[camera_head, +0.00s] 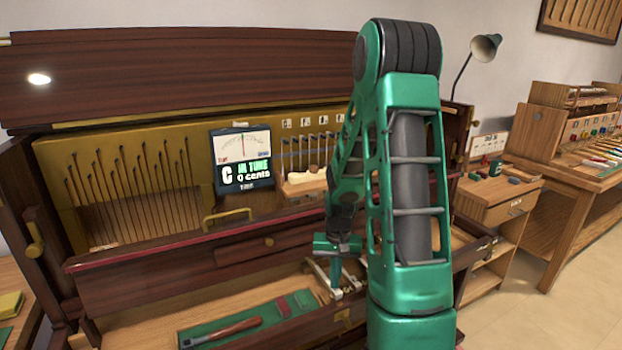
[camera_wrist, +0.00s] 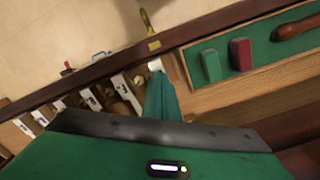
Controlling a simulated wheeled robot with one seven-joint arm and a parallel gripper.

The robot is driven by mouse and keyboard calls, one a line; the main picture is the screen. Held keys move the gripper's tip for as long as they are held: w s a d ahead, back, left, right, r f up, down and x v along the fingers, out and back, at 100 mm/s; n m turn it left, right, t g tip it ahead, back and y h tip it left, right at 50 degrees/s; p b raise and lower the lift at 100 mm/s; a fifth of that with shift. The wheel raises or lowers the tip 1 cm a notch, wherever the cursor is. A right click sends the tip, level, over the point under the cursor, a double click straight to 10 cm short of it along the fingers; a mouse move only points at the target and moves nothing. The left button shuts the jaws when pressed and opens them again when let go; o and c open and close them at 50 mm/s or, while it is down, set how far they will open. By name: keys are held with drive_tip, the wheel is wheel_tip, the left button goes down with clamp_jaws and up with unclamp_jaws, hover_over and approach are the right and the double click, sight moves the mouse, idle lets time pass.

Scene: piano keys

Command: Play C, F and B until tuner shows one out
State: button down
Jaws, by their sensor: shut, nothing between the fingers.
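The tuner (camera_head: 242,160) stands against the gold piano frame in the head view and reads "C", "IN TUNE", "0 cents", its needle near the middle. My gripper (camera_head: 337,288) points down over the open front of the piano, left of my arm. Its fingers are shut and empty. In the wrist view the closed fingers (camera_wrist: 156,72) reach toward the wooden key bed edge. A row of pale keys (camera_wrist: 90,98) lies left of the fingers, partly cut off by my gripper body. I cannot read their letters. My arm hides most of the keys in the head view.
A green mat (camera_head: 215,328) with a wooden-handled tool (camera_head: 222,332) and small red and green blocks lies in the front tray. The raised dark lid (camera_head: 180,75) stands behind. A side cabinet (camera_head: 500,200) and a workbench (camera_head: 575,172) are at right.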

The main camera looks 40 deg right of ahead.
wheel_tip(320, 180, up, 9)
idle(0.5)
idle(2.5)
drive_tip(key=s+a+r+n, duration=0.1)
drive_tip(key=s+a+r, duration=0.4)
drive_tip(key=s, duration=0.5)
drive_tip(key=s+a+r+n, duration=0.1)
drive_tip(key=s+a+r, duration=0.5)
drive_tip(key=s, duration=0.3)
drive_tip(key=shift+s, duration=0.4)
drive_tip(key=shift+a, duration=0.1)
